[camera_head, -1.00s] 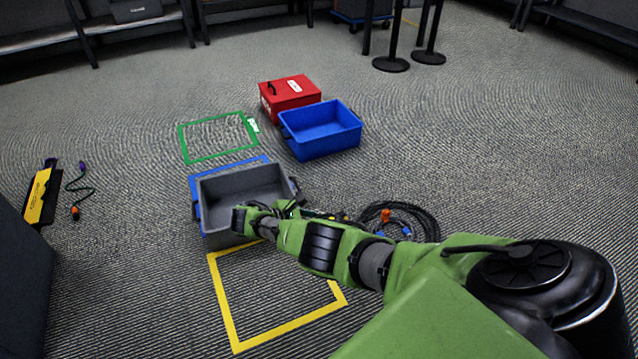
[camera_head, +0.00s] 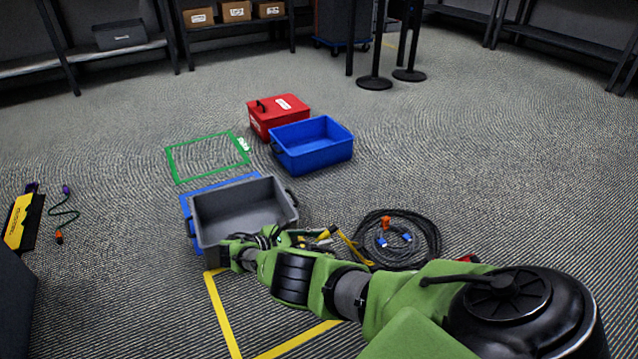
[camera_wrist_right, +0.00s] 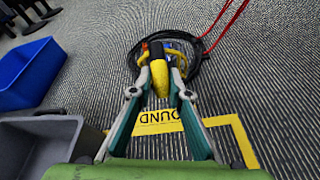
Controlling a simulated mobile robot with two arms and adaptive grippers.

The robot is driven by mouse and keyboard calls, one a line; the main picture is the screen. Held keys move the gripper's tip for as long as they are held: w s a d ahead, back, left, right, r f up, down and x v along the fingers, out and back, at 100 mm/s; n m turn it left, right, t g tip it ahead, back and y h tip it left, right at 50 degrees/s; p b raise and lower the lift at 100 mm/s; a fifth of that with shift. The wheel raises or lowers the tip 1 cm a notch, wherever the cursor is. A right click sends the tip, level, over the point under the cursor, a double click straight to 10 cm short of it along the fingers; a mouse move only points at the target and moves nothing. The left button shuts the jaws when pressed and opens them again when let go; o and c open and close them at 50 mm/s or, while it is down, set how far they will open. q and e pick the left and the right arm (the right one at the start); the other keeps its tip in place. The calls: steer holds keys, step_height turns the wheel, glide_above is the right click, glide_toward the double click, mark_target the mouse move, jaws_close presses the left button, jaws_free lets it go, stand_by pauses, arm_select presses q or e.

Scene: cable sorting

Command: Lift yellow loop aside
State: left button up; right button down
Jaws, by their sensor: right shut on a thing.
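My right gripper (camera_head: 322,236) is low over the floor between the grey bin and a black cable coil (camera_head: 436,240). In the right wrist view, its two fingers (camera_wrist_right: 160,88) close on the yellow loop (camera_wrist_right: 177,82), next to a black piece. In the head view, a yellow strand (camera_head: 355,250) slants from the gripper toward the coil. The coil also shows behind the fingertips in the wrist view (camera_wrist_right: 200,62). I cannot tell whether the loop is clear of the coil. My forearm hides part of this area. My left gripper is out of view.
The grey bin (camera_head: 204,228) stands on a blue outline beside the gripper. A yellow floor outline (camera_head: 222,315) lies in front. A blue bin (camera_head: 312,165), red box (camera_head: 278,116) and empty green outline (camera_head: 170,165) are farther back. A red cable (camera_wrist_right: 225,22) runs near the coil.

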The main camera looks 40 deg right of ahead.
steer(key=shift+s+f, duration=0.3)
steer(key=shift+s, duration=0.1)
steer(key=c, duration=2)
jaws_free()
steer(key=shift+w, duration=0.1)
steer(key=shift+w+a+r, duration=0.1)
steer(key=shift+w+r, duration=0.1)
steer(key=shift+s+a+r, duration=0.1)
steer(key=shift+r, duration=4.1)
steer(key=shift+s+r, duration=0.1)
steer(key=shift+r, duration=0.55)
